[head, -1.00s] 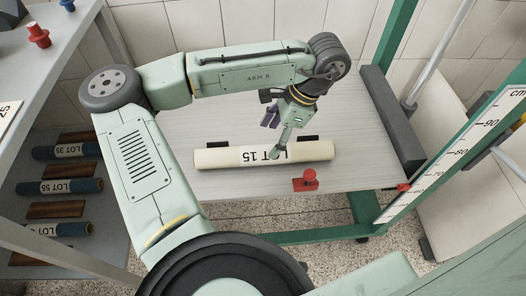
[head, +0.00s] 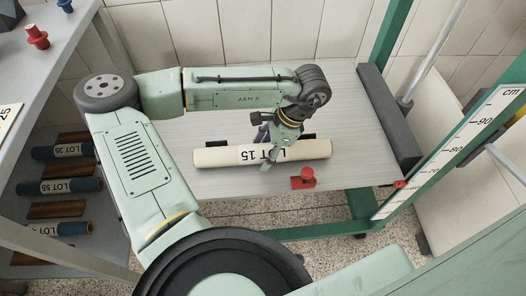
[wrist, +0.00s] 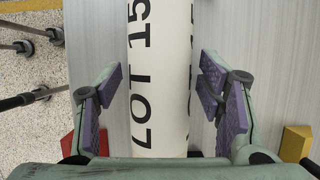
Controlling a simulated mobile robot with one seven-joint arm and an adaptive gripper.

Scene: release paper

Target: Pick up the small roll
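The cream roll marked LOT 15 (head: 225,156) lies on the grey table, running left to right in the head view. In the wrist view the roll (wrist: 158,70) runs up the middle of the picture. My gripper (head: 270,152) is over the middle of the roll in the head view. The fingers look apart from the roll. Part of its label is hidden behind my gripper in the head view.
A red clamp-like piece (head: 303,180) sits at the table's front edge. A dark grey bar (head: 388,117) lines the right edge, beside a green post with a cm scale (head: 484,122). Blue rolls (head: 60,187) lie on the left shelf.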

